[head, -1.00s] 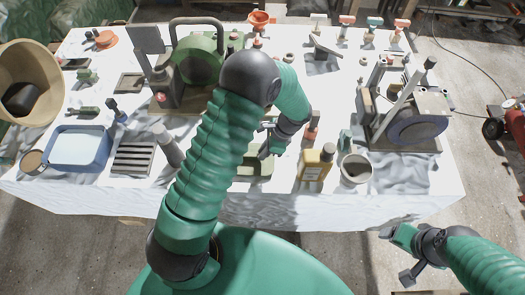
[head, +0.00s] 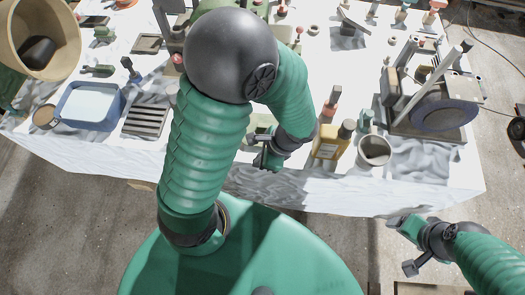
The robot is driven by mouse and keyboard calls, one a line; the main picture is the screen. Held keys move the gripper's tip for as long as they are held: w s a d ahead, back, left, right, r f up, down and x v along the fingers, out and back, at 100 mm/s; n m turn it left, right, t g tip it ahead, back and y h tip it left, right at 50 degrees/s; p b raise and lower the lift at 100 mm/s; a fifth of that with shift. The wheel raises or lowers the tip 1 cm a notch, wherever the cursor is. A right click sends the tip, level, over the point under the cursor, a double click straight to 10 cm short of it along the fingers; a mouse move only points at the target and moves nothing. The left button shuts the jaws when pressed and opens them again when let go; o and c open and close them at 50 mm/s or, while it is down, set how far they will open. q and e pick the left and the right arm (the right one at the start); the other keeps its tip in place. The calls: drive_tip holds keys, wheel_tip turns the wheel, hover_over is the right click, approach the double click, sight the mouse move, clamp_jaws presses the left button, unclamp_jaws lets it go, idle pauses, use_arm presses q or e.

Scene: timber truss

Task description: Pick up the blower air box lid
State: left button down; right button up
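I cannot tell for sure which thing is the blower air box lid. A pale green, flat, box-like piece (head: 260,122) lies near the table's front edge, mostly hidden behind my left arm. My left gripper (head: 266,161) is just on the near side of it, over the front edge of the white-covered table. Its fingers are small and dark, and whether they are apart or hold anything is unclear. My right gripper (head: 402,246) is off the table at the lower right, with its two fingers spread and nothing between them.
A grinder-like machine (head: 440,108) stands at the right. A slatted grey block (head: 147,119) and a blue tub (head: 65,115) are at the left.

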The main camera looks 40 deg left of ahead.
use_arm(q)
drive_tip(key=shift+c, duration=2.2)
unclamp_jaws()
